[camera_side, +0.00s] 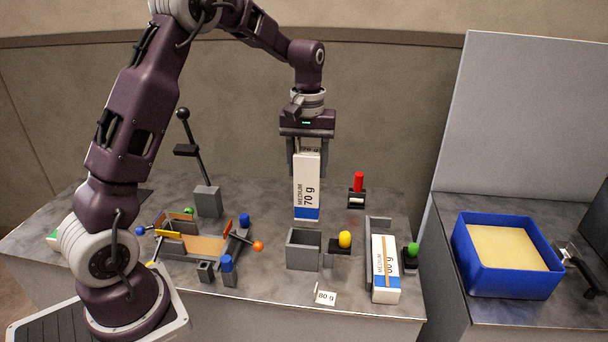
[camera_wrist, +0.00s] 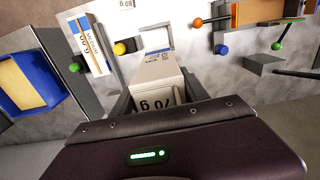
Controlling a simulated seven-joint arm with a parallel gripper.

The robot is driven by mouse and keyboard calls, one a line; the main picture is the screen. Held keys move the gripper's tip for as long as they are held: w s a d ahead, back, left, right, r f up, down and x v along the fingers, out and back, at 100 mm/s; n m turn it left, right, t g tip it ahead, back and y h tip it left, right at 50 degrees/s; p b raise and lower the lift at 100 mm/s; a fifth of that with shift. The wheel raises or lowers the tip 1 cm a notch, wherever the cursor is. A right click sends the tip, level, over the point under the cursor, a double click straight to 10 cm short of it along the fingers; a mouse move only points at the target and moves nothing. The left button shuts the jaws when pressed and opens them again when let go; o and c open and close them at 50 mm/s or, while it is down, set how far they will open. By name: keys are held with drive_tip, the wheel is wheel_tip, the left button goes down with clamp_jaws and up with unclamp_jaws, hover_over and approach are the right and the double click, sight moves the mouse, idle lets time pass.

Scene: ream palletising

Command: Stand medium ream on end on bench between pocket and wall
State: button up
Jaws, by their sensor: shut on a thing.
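My gripper (camera_side: 309,158) is shut on a white medium ream (camera_side: 306,187) marked "MEDIUM 70 g" with a blue band at its lower end. The ream hangs upright, long side vertical, in the side view. Its lower end shows behind the grey open-topped pocket (camera_side: 303,249); whether it touches the bench (camera_side: 270,205) I cannot tell. In the wrist view the ream (camera_wrist: 158,82) juts out from between the fingers, with the pocket partly hidden beyond it. A second medium ream (camera_side: 385,268), marked 80 g or 60 g, lies in a grey holder at the right.
A yellow-capped peg (camera_side: 345,239) stands beside the pocket, a red one (camera_side: 358,182) behind and a green one (camera_side: 412,250) by the holder. A fixture with coloured knobs (camera_side: 205,245) is at left. A blue tray (camera_side: 505,283) sits on the right bench. A tan wall (camera_side: 390,110) runs behind.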

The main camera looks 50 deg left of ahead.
drive_tip(key=w+a, duration=0.6)
drive_tip(key=a, duration=0.2)
drive_tip(key=shift+w+a, duration=0.25)
drive_tip(key=shift+w, duration=0.15)
drive_tip(key=shift+f, duration=0.15)
wheel_tip(320, 180, down, 10)
drive_tip(key=shift+f, duration=0.25)
drive_tip(key=o, duration=1.6)
drive_tip(key=shift+o, duration=0.2)
drive_tip(key=shift+r, duration=0.1)
